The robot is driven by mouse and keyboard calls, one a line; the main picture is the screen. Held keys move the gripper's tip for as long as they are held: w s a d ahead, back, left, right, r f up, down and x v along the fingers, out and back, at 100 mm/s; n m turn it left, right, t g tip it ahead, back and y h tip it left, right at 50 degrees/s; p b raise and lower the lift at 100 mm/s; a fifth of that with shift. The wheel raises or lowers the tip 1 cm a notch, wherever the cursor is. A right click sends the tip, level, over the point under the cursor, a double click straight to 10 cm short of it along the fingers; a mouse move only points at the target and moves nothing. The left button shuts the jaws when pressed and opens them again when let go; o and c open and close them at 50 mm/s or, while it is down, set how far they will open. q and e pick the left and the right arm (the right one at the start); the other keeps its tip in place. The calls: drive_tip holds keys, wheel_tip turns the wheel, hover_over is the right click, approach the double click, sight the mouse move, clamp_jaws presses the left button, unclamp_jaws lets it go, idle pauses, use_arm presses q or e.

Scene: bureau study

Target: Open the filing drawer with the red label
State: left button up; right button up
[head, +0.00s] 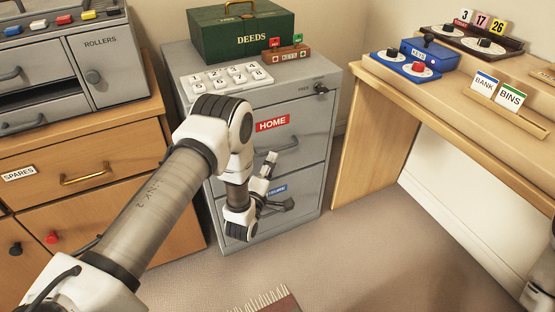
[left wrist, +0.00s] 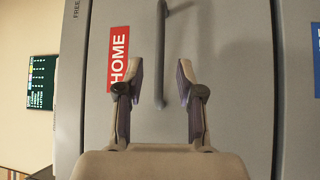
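The grey filing cabinet (head: 183,58) stands beside the wooden bureau. Its upper drawer carries the red HOME label (head: 272,123) and a grey bar handle (head: 288,146); this drawer looks shut. The label (left wrist: 119,58) and the handle (left wrist: 162,60) also show in the left wrist view. My left gripper (head: 279,182) is open and empty in front of the cabinet. In the wrist view the handle lies between its spread fingers, lengthwise with them; I cannot tell the remaining gap, and no grip shows. Part of my right arm shows at the lower right; its gripper is out of view.
The lower drawer has a blue label (head: 275,191), partly hidden by my gripper. A dark lock (head: 321,88) marked FREE sits at the cabinet's top right. A green DEEDS box (head: 240,36) and a white number pad (head: 226,79) stand on top. A desk (head: 375,125) is at right; carpet between is clear.

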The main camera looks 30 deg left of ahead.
sight(278, 150)
use_arm(q)
drive_tip(key=w, duration=0.2)
drive_tip(key=w+b, duration=0.1)
drive_tip(key=w, duration=0.3)
drive_tip(key=shift+w+a+r, duration=0.1)
drive_tip(key=shift+a+r, duration=0.25)
drive_tip(key=shift+r, duration=0.05)
clamp_jaws()
use_arm(e)
drive_tip(key=shift+f, duration=0.75)
